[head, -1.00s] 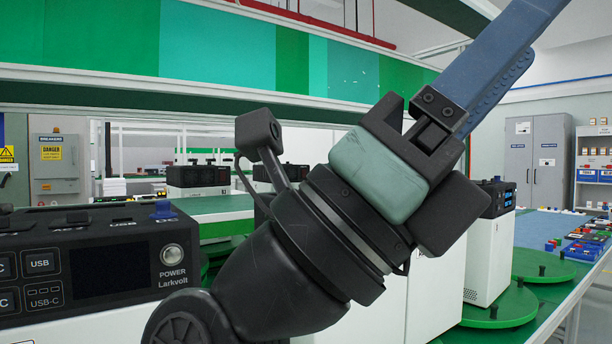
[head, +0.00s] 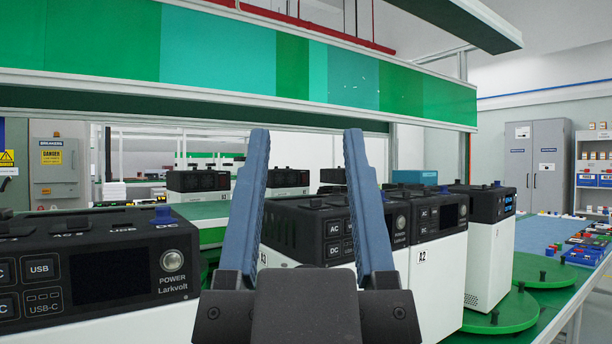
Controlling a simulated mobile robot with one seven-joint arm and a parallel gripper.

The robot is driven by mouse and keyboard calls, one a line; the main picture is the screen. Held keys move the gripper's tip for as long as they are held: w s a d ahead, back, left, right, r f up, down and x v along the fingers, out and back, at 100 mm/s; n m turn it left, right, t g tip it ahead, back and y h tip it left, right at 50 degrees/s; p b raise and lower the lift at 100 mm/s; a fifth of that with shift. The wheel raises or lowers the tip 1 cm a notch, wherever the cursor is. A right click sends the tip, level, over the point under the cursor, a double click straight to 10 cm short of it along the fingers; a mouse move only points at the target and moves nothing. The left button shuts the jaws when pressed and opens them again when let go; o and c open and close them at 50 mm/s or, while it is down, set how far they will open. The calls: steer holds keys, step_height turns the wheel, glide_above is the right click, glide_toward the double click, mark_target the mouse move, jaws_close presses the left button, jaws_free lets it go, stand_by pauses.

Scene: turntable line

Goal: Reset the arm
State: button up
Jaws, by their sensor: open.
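My gripper (head: 307,140) is in the middle of the head view, close to the camera. Its two blue fingers point up and stand well apart. Nothing is between them but the background seen through the gap. The dark gripper body fills the bottom middle of the view and hides part of what is behind it. A power station (head: 95,275) with a black front panel marked Larkvolt is close at the left. Another power station (head: 330,225) with AC and DC buttons stands behind the fingers, partly hidden by them.
A power station labelled A2 (head: 428,275) and one at its right (head: 490,262) stand on the line. Green turntables (head: 500,312) and a blue mat with small coloured parts (head: 560,238) lie at the right. A green overhead beam (head: 340,72) crosses above.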

step_height(320, 180, up, 25)
steer(key=p, duration=2.5)
steer(key=shift+r, duration=0.15)
